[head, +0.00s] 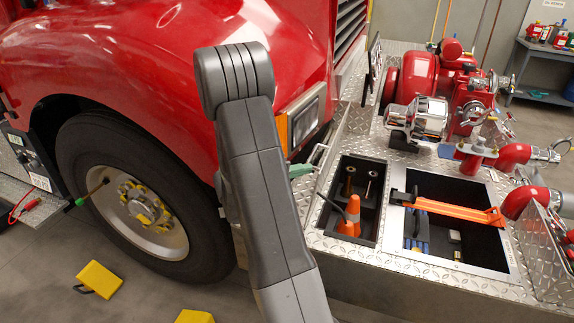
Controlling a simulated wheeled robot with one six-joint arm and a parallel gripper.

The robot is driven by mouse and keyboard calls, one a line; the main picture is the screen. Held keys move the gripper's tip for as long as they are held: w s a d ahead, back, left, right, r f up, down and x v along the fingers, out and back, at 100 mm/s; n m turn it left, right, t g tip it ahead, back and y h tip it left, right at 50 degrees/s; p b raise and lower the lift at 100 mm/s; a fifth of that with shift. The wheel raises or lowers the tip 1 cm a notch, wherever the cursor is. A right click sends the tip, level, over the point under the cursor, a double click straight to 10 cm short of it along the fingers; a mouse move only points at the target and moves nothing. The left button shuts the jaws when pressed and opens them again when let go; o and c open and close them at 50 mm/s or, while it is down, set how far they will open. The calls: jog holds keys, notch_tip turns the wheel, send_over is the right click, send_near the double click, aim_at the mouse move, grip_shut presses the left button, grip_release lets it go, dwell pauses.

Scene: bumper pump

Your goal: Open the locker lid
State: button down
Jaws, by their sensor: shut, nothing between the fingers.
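No lid that I can clearly make out covers either of the two wells in the diamond-plate bumper deck (340,254). The narrow left well (375,208) shows a dark inside with an orange cone and two round-ended fittings. The wider right well (482,240) has a bare metal rim and a dark inside, with an orange strap (450,210) across its top. Blue items (416,232) lie inside it. My grey arm stands up in front, left of the wells. I cannot make out my gripper; my arm may hide it.
A red truck body (160,60) and large wheel (140,205) fill the left. Red pump fittings (470,90) and a chrome part (418,118) stand behind the wells. A red elbow pipe (530,200) is at the right. Yellow chocks (98,279) lie on the floor.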

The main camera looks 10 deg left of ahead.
aim_at(320, 172)
jog(key=shift+s+d+f, duration=0.15)
jog(key=shift+s+d, duration=0.05)
jog(key=shift+d, duration=0.6)
jog(key=d+b, duration=0.2)
jog(key=b, duration=0.1)
jog(key=d+y+b, duration=0.1)
jog(key=b, duration=0.1)
jog(key=shift+s+f+m, duration=0.3)
jog(key=shift+f+m, duration=0.05)
jog(key=shift+m, duration=0.05)
jog(key=shift+d+r+b, duration=0.2)
jog(key=shift+d+b, duration=0.1)
jog(key=shift+b, duration=0.3)
jog(key=shift+a, duration=0.1)
